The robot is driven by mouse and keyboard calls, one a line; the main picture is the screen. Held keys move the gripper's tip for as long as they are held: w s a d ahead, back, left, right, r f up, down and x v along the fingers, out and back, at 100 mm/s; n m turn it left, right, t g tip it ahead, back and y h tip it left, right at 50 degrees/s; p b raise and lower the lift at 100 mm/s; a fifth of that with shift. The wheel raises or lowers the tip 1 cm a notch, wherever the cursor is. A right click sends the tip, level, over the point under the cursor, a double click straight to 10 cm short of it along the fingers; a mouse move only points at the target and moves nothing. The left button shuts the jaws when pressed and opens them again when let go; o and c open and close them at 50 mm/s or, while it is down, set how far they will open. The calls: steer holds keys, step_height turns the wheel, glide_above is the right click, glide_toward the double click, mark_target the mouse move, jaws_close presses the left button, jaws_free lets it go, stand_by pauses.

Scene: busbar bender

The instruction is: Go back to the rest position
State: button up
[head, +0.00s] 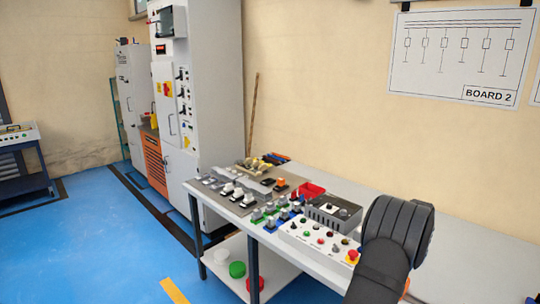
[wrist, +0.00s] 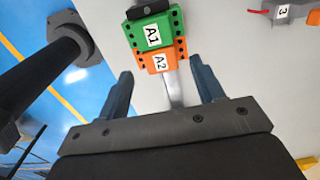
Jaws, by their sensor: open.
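My gripper (wrist: 161,68) shows in the wrist view with its two blue-grey fingers apart and nothing held between them. Beyond the fingertips are a green block marked A1 (wrist: 153,34) and an orange block marked A2 (wrist: 162,60), touching each other. A pale metal strip (wrist: 174,90) runs from the orange block back toward the gap between the fingers. I cannot tell how far the blocks are below the fingers. In the head view my dark arm link is at the right over the table, and the fingers are hidden.
The table (head: 450,240) holds a red bin (head: 309,191), a grey control box (head: 333,213), a white button panel (head: 320,240) and several small switches. A tall grey cabinet (head: 200,100) stands at the left end. A grey part marked 3 (wrist: 284,11) lies right in the wrist view.

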step_height(320, 180, down, 4)
steer(key=shift+r, duration=0.15)
steer(key=shift+s+d+f, duration=0.2)
steer(key=shift+s+d, duration=0.9)
steer(key=shift+s, duration=0.05)
step_height(320, 180, up, 18)
steer(key=shift+s+a+f+n+t+h, duration=0.25)
steer(key=shift+s+a+n+t+h, duration=0.35)
steer(key=shift+n, duration=1.95)
steer(key=shift+s+a+f+n+t+h, duration=0.3)
steer(key=shift+s+a+n, duration=0.45)
steer(key=shift+n, duration=1.85)
steer(key=shift+s+a+f+n+t+h, duration=0.2)
steer(key=shift+s+a+n+t+h, duration=0.35)
steer(key=shift+n, duration=2)
steer(key=shift+s, duration=0.2)
